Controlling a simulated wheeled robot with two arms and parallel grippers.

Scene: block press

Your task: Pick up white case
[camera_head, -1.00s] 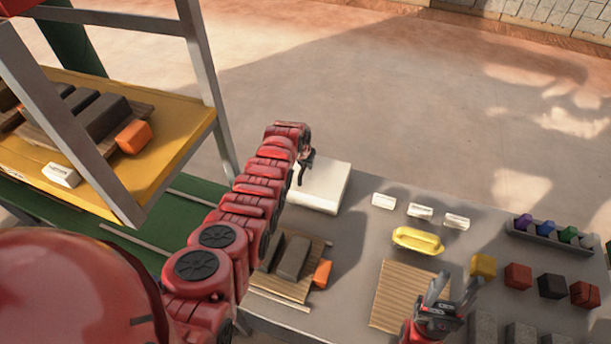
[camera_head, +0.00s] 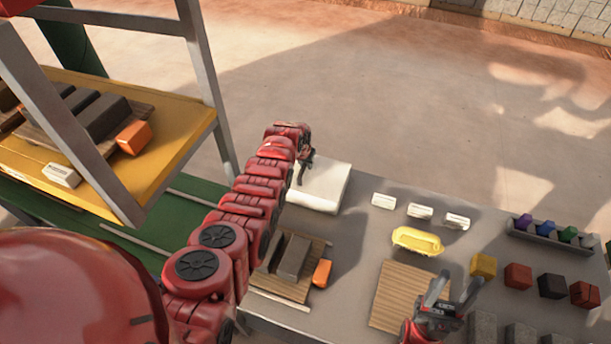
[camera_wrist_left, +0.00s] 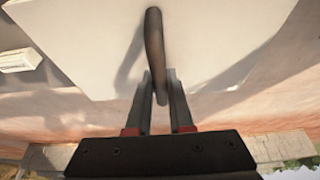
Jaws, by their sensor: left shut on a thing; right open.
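The white case (camera_head: 331,188) lies at the far left edge of the grey table, partly hidden by my left arm. My left gripper (camera_head: 304,167) is at the case's dark curved handle. In the left wrist view, the left gripper (camera_wrist_left: 160,92) is shut on the handle (camera_wrist_left: 154,45), with the white case (camera_wrist_left: 225,40) spread out behind it. My right gripper (camera_head: 450,290) is open and empty over the front of the table, beside the wooden slatted mat.
A yellow tray-like piece (camera_head: 417,241), white labelled blocks (camera_head: 420,211) and a slatted mat (camera_head: 400,290) are mid-table. Coloured blocks (camera_head: 518,276) stand at the right. A grey-framed shelf (camera_head: 205,80) with a yellow deck rises at the left. A wooden pallet with dark blocks (camera_head: 294,257) lies below my left arm.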

